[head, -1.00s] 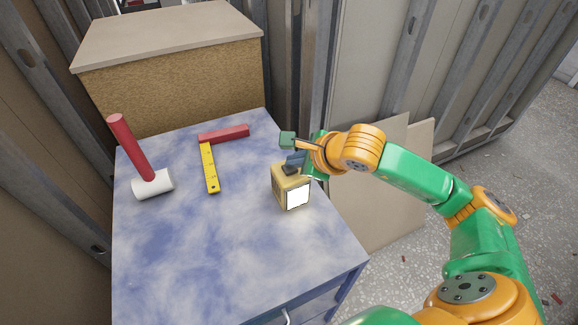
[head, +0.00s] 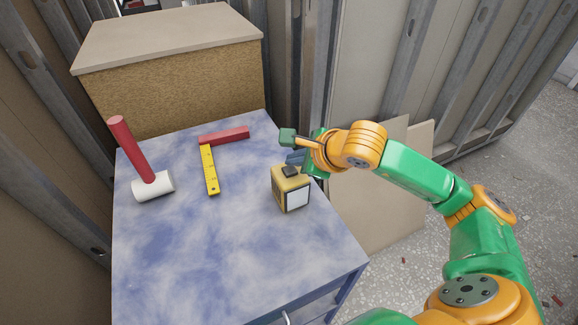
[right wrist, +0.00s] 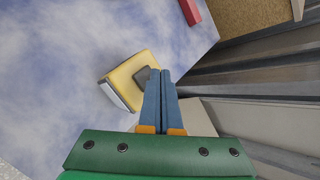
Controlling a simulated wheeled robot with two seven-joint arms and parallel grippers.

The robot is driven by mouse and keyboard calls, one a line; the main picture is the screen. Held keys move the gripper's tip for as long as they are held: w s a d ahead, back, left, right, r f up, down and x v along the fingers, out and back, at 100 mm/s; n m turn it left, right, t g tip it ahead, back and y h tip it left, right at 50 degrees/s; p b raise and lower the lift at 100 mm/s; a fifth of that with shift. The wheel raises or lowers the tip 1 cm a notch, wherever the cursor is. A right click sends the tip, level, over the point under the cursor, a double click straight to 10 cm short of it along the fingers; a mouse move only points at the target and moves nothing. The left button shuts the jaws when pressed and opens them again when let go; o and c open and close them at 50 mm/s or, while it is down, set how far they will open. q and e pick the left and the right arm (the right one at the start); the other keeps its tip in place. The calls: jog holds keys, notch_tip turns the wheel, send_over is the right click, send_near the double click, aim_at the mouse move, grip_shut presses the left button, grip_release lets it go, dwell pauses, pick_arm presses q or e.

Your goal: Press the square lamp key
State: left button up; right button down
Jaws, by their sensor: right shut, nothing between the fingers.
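The yellow square lamp (head: 283,187) stands upright on the blue-and-white table top, with a pale front panel (head: 298,197) that looks unlit. Its dark square key (head: 290,171) is on top. My right gripper (head: 296,157) is shut and empty, with its blue fingers just above and behind the key. In the right wrist view the shut fingertips (right wrist: 160,75) show beside the key (right wrist: 143,76), covering part of the lamp's (right wrist: 127,79) right edge. I cannot tell the exact gap. My left gripper is not in view.
A tan box (head: 175,85) stands behind. The table's front is clear.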

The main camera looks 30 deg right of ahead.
aim_at(294, 172)
notch_tip(294, 172, up, 6)
jog(key=p, duration=0.4)
dwell(0.3)
